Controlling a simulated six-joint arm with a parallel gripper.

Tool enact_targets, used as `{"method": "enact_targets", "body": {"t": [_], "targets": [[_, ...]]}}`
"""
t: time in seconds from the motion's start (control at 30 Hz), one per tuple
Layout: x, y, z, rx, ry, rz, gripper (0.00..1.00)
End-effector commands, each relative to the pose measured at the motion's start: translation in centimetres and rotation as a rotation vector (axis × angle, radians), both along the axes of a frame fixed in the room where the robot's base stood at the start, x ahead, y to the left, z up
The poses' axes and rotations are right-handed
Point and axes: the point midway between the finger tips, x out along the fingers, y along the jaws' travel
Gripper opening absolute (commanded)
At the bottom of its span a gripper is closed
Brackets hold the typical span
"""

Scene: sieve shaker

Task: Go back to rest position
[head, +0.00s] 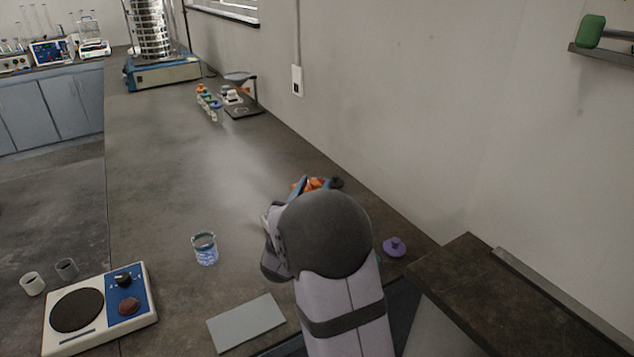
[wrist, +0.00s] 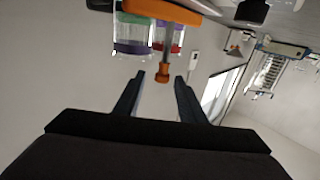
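My gripper (wrist: 160,80) is in the wrist view, with two dark fingers spread apart. The round tip of an orange stem (wrist: 163,74) shows in the gap between the fingertips, and I see no finger closed on it. The stem joins a larger orange part (wrist: 170,10) at the top of the picture. In the head view my own arm hides most of the gripper. A little blue and some orange parts (head: 315,183) show just beyond it, over the bench (head: 170,190).
A hot plate (head: 100,307), a beaker (head: 204,250) and a grey pad (head: 245,322) are at the front left. A purple knobbed piece (head: 395,247) lies right of my arm. The sieve shaker (head: 163,73) stands far back. The wall (head: 400,110) runs along the right. Mid-bench is clear.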

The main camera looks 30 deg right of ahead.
Motion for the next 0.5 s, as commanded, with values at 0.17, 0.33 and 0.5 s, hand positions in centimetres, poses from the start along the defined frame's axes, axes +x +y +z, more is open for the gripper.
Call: {"method": "enact_targets", "body": {"t": [0.17,0.33,0.5], "targets": [[-0.71,0.61,0.01,-0.001,-0.001,-0.002,0.37],[-0.75,0.65,0.02,-0.001,-0.001,-0.002,0.37],[-0.74,0.64,0.02,0.0,0.0,-0.001,0.37]]}}
